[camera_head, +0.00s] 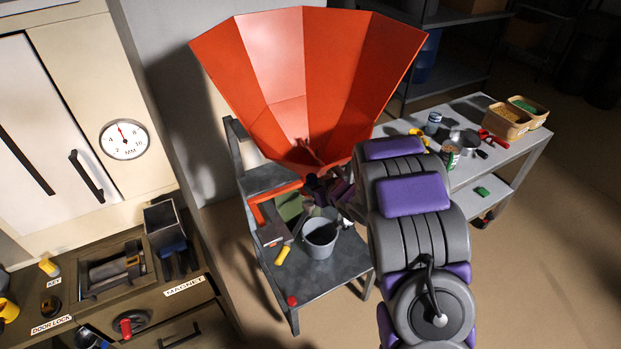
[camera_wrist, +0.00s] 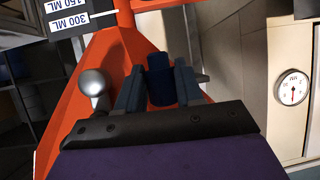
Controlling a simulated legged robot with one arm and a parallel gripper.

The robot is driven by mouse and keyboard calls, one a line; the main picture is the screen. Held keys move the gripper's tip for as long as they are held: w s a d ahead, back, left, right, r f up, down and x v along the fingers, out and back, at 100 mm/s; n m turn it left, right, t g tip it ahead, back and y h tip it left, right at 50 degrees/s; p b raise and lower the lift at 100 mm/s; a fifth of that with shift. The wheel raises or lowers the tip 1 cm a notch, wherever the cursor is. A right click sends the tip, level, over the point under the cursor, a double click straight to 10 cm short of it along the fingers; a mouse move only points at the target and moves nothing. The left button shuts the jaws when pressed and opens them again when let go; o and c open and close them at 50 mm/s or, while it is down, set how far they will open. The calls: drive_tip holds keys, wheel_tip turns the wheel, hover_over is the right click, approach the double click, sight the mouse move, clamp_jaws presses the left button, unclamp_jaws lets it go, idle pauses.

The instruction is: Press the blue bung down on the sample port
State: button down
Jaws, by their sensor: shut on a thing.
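My gripper (camera_wrist: 160,88) is shut on the blue bung (camera_wrist: 161,80), a dark blue cylinder standing up between its two fingers in the wrist view. In the head view my gripper (camera_head: 328,190) is at the foot of the orange hopper (camera_head: 290,75), a large funnel on a grey stand. The bung cannot be made out there. The hopper's orange side (camera_wrist: 112,55) lies behind the fingers in the wrist view. I cannot clearly make out the sample port. I cannot tell whether the bung touches it.
A silver knob (camera_wrist: 94,84) is close left of the fingers. A board marked 150 ML and 300 ML (camera_wrist: 66,12) is at upper left. A grey bucket (camera_head: 320,240) stands on the stand's shelf (camera_head: 330,275) below my gripper. A control bench (camera_head: 150,295) is at left.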

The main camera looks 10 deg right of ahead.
drive_tip(key=shift+w+a+r, duration=0.4)
drive_tip(key=shift+w+a, duration=0.15)
drive_tip(key=shift+a, duration=0.15)
drive_tip(key=shift+d, duration=0.1)
drive_tip(key=shift+d+f, duration=0.1)
drive_tip(key=shift+f, duration=0.15)
wheel_tip(320, 180, down, 3)
drive_tip(key=b, duration=0.3)
drive_tip(key=shift+f, duration=0.2)
drive_tip(key=shift+s+f+b, duration=0.15)
drive_tip(key=shift+f+b, duration=0.7)
drive_tip(key=shift+f, duration=0.4)
drive_tip(key=shift+s+p, duration=0.1)
drive_tip(key=shift+p, duration=1.2)
